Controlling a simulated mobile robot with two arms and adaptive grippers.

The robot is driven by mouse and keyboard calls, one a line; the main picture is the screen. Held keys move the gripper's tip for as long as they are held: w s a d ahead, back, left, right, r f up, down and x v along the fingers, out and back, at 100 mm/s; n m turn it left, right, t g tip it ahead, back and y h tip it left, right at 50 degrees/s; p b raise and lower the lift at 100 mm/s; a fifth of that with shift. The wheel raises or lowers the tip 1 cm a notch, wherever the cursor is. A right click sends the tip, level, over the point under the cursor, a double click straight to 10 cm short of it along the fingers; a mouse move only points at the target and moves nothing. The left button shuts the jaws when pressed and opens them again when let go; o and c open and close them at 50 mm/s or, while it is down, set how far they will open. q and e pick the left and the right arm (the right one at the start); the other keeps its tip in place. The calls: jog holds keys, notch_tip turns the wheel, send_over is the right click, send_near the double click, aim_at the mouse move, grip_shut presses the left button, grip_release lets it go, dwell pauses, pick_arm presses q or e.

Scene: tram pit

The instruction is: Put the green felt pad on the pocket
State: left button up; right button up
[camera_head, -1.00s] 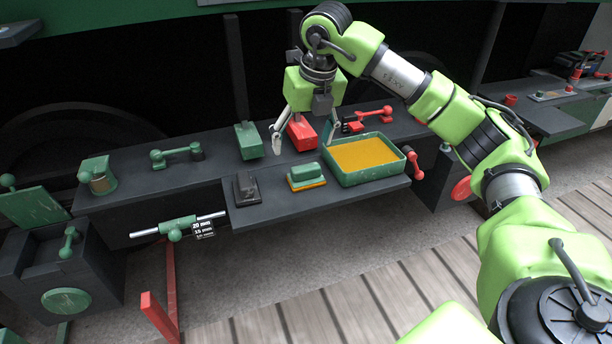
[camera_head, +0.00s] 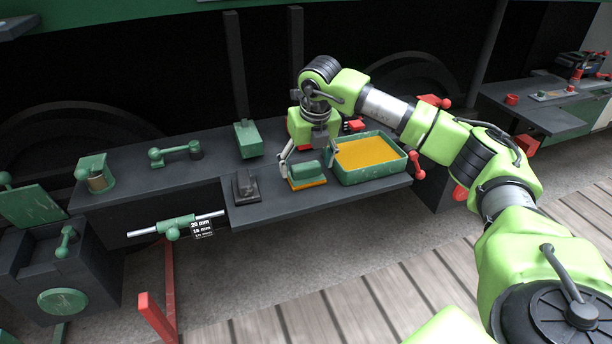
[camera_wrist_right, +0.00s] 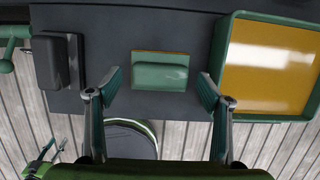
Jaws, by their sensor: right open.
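The green felt pad (camera_head: 306,172) is a green block handle on an orange layer, on the front shelf between a dark block and the tray. It shows in the right wrist view (camera_wrist_right: 160,76). My right gripper (camera_head: 308,160) is open above the pad, its fingers pointing down. In the wrist view its fingertips (camera_wrist_right: 160,90) appear on either side of the pad, clear of it. Nothing is in its grip. I cannot tell which thing is the pocket.
A green tray (camera_head: 404,172) with an orange-yellow inside stands right of the pad. A dark block (camera_head: 246,186) sits left of it, with a small gap. A green box (camera_head: 248,140) stands behind. The shelf's front edge is close to the pad.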

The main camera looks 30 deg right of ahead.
jog(key=shift+x, duration=0.75)
pick_arm(q)
jog(key=shift+r, duration=0.4)
pick_arm(e)
jog(key=c, duration=1.3)
jog(key=shift+r, duration=0.15)
jog(key=shift+c, duration=0.2)
